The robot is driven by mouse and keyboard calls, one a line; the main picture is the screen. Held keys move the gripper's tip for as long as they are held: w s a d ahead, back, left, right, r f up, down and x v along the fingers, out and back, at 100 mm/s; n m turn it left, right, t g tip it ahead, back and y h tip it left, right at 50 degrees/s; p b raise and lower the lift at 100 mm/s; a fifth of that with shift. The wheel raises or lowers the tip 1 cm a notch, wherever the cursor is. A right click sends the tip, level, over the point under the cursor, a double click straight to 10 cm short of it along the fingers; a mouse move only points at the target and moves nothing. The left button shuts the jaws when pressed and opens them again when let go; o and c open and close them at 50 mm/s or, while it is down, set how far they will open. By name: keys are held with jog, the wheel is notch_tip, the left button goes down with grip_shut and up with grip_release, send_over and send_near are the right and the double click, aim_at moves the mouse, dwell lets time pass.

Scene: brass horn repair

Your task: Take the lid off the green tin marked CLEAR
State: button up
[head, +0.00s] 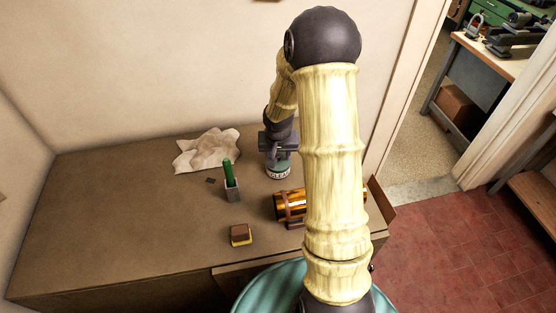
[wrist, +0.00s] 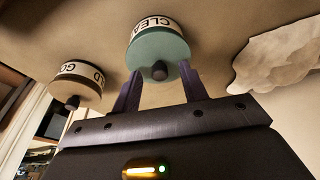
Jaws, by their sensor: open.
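The green tin marked CLEAR (head: 278,175) stands on the brown worktop in the head view, below my gripper (head: 278,152). In the wrist view the CLEAR tin (wrist: 148,34) has its green lid (wrist: 140,59) on, with a dark round knob (wrist: 159,71) at the lid's middle. My gripper (wrist: 161,70) is open, its two dark fingers on either side of the knob in the picture. I cannot tell whether the fingertips reach down around the knob. In the head view the lid is mostly hidden by my gripper.
A second tin, marked GOLD (wrist: 80,82), with a knobbed brown lid, stands near the CLEAR tin. A crumpled cloth (head: 207,150), a holder with a green item (head: 231,182), a yellow-brown block (head: 240,235) and an amber cylinder on a stand (head: 290,206) are on the worktop. Its left side is clear.

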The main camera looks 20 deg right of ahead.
aim_at(278, 156)
grip_shut()
dwell(0.3)
notch_tip(278, 156, up, 10)
jog(key=b, duration=0.1)
dwell(0.4)
dwell(0.4)
